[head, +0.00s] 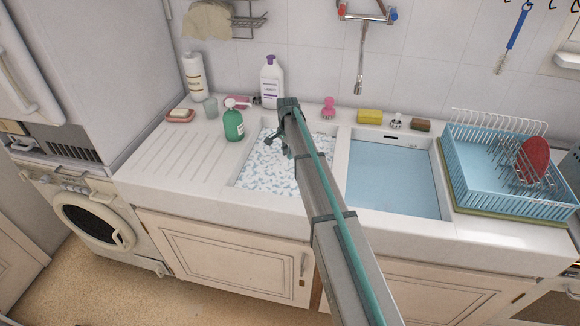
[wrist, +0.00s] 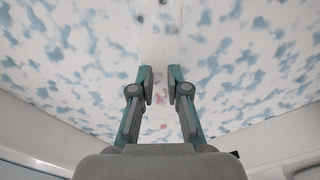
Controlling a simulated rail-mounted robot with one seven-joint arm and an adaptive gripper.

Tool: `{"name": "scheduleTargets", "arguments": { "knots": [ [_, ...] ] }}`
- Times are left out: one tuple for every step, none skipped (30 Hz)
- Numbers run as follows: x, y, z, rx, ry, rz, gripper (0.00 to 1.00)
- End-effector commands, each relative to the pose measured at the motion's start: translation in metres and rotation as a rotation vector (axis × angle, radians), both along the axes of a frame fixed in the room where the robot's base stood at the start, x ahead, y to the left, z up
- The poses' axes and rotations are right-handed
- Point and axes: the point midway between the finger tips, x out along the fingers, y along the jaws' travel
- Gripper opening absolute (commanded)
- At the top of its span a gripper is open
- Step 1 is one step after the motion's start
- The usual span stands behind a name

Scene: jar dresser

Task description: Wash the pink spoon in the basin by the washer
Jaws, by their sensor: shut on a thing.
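The left basin (head: 237,178), the one nearer the washer (head: 95,212), is filled with white and blue suds. My gripper (head: 283,148) is low over or in these suds, partly hidden by my arm in the head view. In the wrist view my gripper (wrist: 160,85) points into the suds, its two fingers close together with a narrow gap. A small pinkish patch (wrist: 162,126) shows between the fingers. The pink spoon's full shape cannot be made out; suds and fingers hide most of whatever is held.
The right basin (head: 370,135) holds clear blue water. A blue dish rack (head: 495,198) with a red dish (head: 531,158) stands at the right. A green soap bottle (head: 233,124) stands left of the suds. The tap (head: 361,60) hangs behind. The ribbed drainboard (head: 175,150) has free room.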

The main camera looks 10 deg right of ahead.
Motion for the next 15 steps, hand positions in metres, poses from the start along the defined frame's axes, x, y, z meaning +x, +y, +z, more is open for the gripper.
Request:
{"name": "scheduleTargets", "arguments": {
  "knots": [
    [0.0, 0.0, 0.009, 0.001, -0.001, 0.0, 0.0],
    [0.0, 0.0, 0.012, 0.001, -0.001, 0.0, 0.0],
    [0.0, 0.0, 0.017, 0.0, 0.0, 0.0, 0.0],
    [0.0, 0.0, 0.02, 0.0, 0.0, 0.0, 0.0],
    [0.0, 0.0, 0.023, 0.0, 0.0, 0.0, 0.0],
    [0.0, 0.0, 0.027, 0.0, 0.0, 0.0, 0.0],
    [0.0, 0.0, 0.03, 0.0, 0.0, 0.0, 0.0],
    [0.0, 0.0, 0.034, 0.0, 0.0, 0.0, 0.0],
    [0.0, 0.0, 0.038, 0.0, 0.0, 0.0, 0.0],
    [0.0, 0.0, 0.041, 0.0, 0.0, 0.0, 0.0],
    [0.0, 0.0, 0.044, 0.0, 0.0, 0.0, 0.0],
    [0.0, 0.0, 0.049, 0.001, -0.001, 0.0, 0.0],
    [0.0, 0.0, 0.052, 0.001, -0.001, 0.0, 0.0],
    [0.0, 0.0, 0.056, 0.001, -0.001, 0.0, 0.0],
    [0.0, 0.0, 0.06, 0.001, -0.001, 0.0, 0.0]
  ]
}}
